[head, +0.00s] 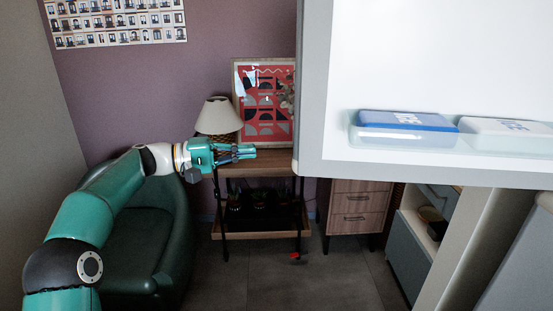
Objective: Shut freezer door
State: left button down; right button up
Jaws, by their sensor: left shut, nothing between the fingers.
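The freezer door (312,100) stands open at the upper right, its white inner side facing me. A shelf low on its inner side holds a blue-lidded box (402,128) and a white-lidded box (505,135). My left gripper (250,152) is shut and empty, pointing right. In the picture its tips lie a little left of the door's lower left edge; I cannot tell how far apart they are in depth. My right gripper is not in view.
A green armchair (150,240) stands at the lower left behind my left arm. A wooden side table (262,168) with a lamp (219,117) and a red framed picture (262,90) stands beyond the gripper. A wooden drawer unit (355,208) is under the door. Grey floor (335,280) is open in front.

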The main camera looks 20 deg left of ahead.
pick_arm(q)
jog(key=d+p, duration=0.1)
jog(key=d, duration=0.8)
jog(key=shift+w+d+r, duration=0.15)
jog(key=shift+w+r, duration=0.1)
dwell(0.4)
